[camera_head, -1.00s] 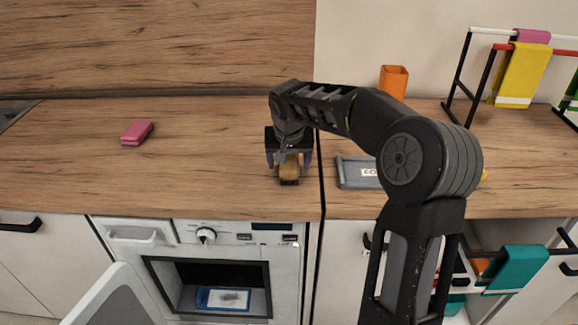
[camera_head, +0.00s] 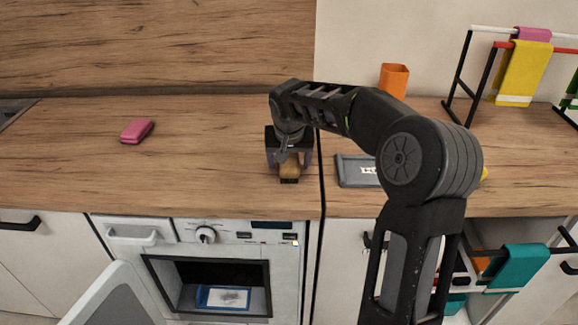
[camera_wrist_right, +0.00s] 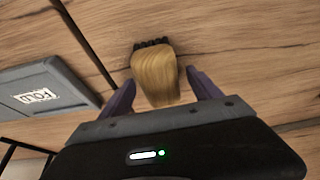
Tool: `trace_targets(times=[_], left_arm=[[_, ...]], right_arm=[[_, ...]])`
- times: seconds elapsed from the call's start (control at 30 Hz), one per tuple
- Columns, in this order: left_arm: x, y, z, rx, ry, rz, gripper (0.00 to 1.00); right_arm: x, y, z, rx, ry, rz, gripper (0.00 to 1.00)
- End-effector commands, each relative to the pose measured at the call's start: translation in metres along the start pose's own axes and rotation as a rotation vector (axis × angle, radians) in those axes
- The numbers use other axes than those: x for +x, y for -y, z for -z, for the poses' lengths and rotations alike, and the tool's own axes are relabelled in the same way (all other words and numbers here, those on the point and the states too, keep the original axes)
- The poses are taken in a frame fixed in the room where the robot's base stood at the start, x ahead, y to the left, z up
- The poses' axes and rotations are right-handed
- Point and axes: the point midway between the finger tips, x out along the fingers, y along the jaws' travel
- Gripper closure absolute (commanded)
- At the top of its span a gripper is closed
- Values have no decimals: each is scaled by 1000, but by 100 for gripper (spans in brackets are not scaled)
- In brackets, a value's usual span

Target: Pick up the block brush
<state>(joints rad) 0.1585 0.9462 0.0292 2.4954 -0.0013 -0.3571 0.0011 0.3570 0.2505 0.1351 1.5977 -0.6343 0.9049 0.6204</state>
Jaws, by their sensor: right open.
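The block brush (camera_head: 290,168) has a light wooden body and dark bristles, and lies on the wooden counter below my right gripper (camera_head: 290,162). In the right wrist view the brush (camera_wrist_right: 156,75) sits between the two fingers of the open right gripper (camera_wrist_right: 163,92), with its bristle end pointing away from the palm. A gap shows beside each finger, and the fingers do not appear closed on it. My gripper body covers part of the brush in the head view. My left gripper is not in view.
A pink sponge (camera_head: 136,132) lies on the left counter. An orange cup (camera_head: 393,80) and a towel rack (camera_head: 460,75) stand behind. The oven door (camera_head: 112,298) hangs open below.

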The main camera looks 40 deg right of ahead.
Motion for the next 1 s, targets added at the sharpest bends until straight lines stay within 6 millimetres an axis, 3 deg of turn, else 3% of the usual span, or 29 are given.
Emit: trace_targets(times=[0.37, 1.0], left_arm=[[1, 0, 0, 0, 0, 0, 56], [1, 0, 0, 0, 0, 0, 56]], right_arm=[[0, 0, 0, 0, 0, 0, 28], [0, 0, 0, 0, 0, 1, 80]])
